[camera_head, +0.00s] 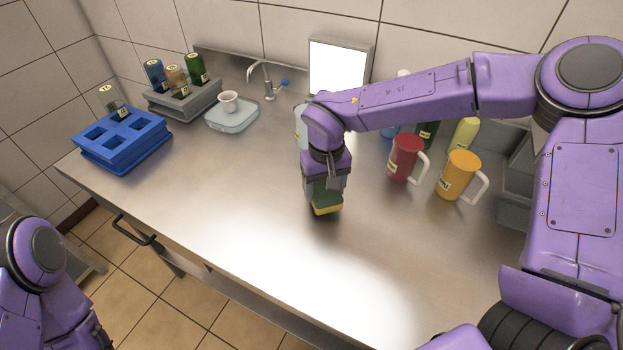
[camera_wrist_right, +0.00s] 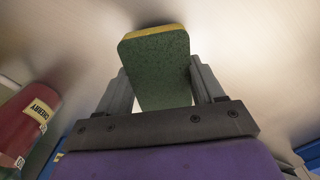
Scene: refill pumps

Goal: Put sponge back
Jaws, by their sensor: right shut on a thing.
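The sponge (camera_head: 327,197) has a green top layer and a yellow bottom layer. My right gripper (camera_head: 324,186) is shut on it, above the middle of the steel counter (camera_head: 230,200). In the right wrist view the sponge (camera_wrist_right: 158,62) sits between both fingers of the right gripper (camera_wrist_right: 163,85). I cannot tell whether its underside touches the counter. My left arm shows at the lower left, but its fingertips are not clearly seen.
A red mug (camera_head: 404,158) and an orange mug (camera_head: 456,175) stand right of the gripper. A blue crate (camera_head: 120,142), a grey bottle holder (camera_head: 187,105) and a pale tray with a cup (camera_head: 233,118) are at the left. The front counter is clear.

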